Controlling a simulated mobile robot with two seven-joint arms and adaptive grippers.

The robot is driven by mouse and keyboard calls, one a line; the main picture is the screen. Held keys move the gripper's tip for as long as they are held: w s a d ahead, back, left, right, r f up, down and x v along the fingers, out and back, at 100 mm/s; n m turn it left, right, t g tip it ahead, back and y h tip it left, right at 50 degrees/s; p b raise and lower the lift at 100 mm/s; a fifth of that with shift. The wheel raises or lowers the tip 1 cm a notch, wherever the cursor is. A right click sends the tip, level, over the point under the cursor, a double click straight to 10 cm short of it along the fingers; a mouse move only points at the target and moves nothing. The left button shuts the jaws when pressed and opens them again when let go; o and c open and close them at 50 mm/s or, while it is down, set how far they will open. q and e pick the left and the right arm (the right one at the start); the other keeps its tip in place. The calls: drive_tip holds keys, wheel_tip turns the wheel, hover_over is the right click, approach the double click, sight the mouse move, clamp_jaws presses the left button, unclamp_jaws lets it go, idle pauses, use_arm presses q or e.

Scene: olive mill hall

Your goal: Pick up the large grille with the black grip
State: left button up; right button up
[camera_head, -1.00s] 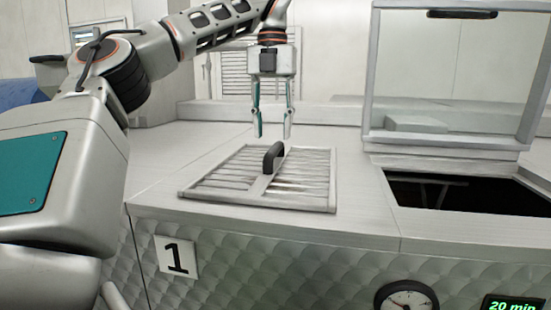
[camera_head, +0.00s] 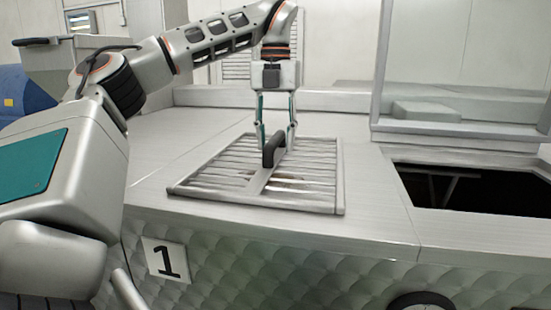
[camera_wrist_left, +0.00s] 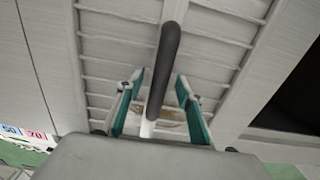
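The large grille (camera_head: 215,181) is a flat metal slatted panel lying on the steel counter. Its black grip (camera_head: 272,150) stands up from the middle bar. My left gripper (camera_head: 275,147) points down at the grip, with its fingers on either side of it. In the left wrist view the black grip (camera_wrist_left: 163,70) runs between the two teal finger pads (camera_wrist_left: 158,108), with gaps on both sides. The left gripper is open. My right gripper is not in view.
A dark rectangular opening (camera_head: 470,190) lies in the counter to the right, with a raised framed clear panel behind it. A sign with the number 1 (camera_head: 166,259) is on the quilted front. Bare counter (camera_head: 385,225) lies between grille and opening.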

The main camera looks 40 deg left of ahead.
use_arm(q)
drive_tip(key=shift+f, duration=0.65)
clamp_jaws()
drive_tip(key=shift+r, duration=0.15)
